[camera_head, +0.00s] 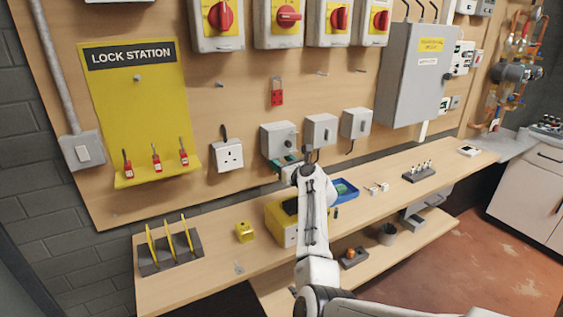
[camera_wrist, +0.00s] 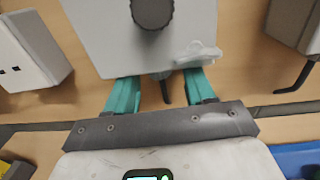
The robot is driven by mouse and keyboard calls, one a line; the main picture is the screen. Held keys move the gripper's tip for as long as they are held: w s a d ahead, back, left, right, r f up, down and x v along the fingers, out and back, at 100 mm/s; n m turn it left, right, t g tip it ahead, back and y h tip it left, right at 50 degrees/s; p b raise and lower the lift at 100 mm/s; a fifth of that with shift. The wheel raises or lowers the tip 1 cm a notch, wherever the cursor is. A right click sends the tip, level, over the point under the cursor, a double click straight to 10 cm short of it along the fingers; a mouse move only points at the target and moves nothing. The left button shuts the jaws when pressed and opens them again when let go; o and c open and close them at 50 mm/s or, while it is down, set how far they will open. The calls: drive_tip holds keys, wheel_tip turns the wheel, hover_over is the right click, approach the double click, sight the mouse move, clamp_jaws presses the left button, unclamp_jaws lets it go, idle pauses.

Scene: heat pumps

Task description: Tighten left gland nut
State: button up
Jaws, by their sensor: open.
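The left grey box (camera_head: 278,139) is on the wooden board, the leftmost of three similar boxes. In the wrist view the box (camera_wrist: 105,40) fills the top middle, with a black round knob (camera_wrist: 152,10) on its front. A small grey gland nut (camera_wrist: 159,76) shows partly under the box's lower edge, with a short black cable (camera_wrist: 165,92) hanging below it. My gripper (camera_wrist: 160,88) is open, its teal fingers on either side of the gland and cable, with a gap visible on both sides. In the head view my arm partly hides my gripper (camera_head: 288,163), and the gland is not visible.
The middle box (camera_head: 320,131) and right box (camera_head: 356,123) are close on the right. A white socket (camera_head: 228,155) is on the left. Below are a workbench (camera_head: 215,262), a yellow case (camera_head: 281,222) and a blue tray (camera_head: 346,191). A pale latch-like piece (camera_wrist: 198,54) sits near the right finger.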

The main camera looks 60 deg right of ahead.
clamp_jaws()
idle(0.3)
drive_tip(key=shift+f, duration=0.1)
drive_tip(key=n+y+b, duration=0.2)
drive_tip(key=y, duration=0.1)
drive_tip(key=d+n+t+y+b, duration=0.1)
drive_tip(key=n+y+b, duration=0.1)
drive_tip(key=y, duration=0.1)
drive_tip(key=n+t+y+b, duration=0.1)
drive_tip(key=n+y+b, duration=0.1)
drive_tip(key=y, duration=0.1)
drive_tip(key=shift+s+d, duration=0.15)
idle(0.5)
